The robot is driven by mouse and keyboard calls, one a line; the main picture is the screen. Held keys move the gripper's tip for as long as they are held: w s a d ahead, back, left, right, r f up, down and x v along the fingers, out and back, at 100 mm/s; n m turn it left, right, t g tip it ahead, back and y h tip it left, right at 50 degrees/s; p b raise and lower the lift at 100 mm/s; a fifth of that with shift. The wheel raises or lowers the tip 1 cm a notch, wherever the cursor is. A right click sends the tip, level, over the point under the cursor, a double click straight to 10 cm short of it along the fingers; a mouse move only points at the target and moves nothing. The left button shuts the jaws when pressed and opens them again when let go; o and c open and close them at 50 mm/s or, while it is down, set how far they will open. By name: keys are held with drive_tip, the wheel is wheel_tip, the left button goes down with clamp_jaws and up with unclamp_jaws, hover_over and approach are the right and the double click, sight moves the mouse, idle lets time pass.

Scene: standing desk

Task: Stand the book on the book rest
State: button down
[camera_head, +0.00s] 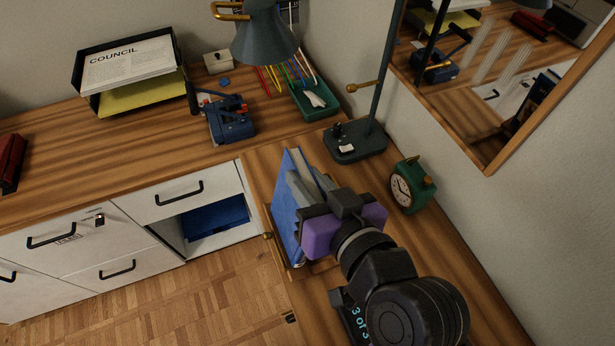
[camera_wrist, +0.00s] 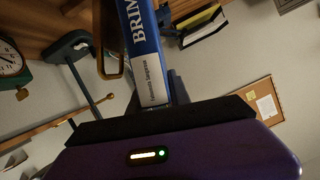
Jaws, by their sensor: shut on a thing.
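A blue book (camera_head: 284,212) stands steeply tilted near the front edge of the desk's right part. My gripper (camera_head: 303,190) is shut on the book, with its grey fingers along the book's side. In the wrist view the book's blue and white spine (camera_wrist: 145,50) with large white letters runs up from my gripper (camera_wrist: 160,95). A wooden piece with a brass knob (camera_head: 267,236) shows at the book's lower edge and seems to be part of the book rest. It is mostly hidden by the book and my arm, so I cannot tell whether the book touches it.
A green alarm clock (camera_head: 408,187) stands right of my gripper. A dark lamp base (camera_head: 355,142) is behind the book. A green tray (camera_head: 313,101), a blue device (camera_head: 230,120) and a paper tray (camera_head: 128,72) stand farther back. A framed mirror (camera_head: 492,80) hangs at right.

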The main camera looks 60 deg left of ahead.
idle(0.3)
drive_tip(key=c, duration=1.2)
unclamp_jaws()
drive_tip(key=shift+o, duration=0.4)
drive_tip(key=shift+f, duration=0.15)
drive_tip(key=b+v, duration=0.1)
drive_tip(key=v, duration=0.7)
drive_tip(key=shift+a, duration=0.1)
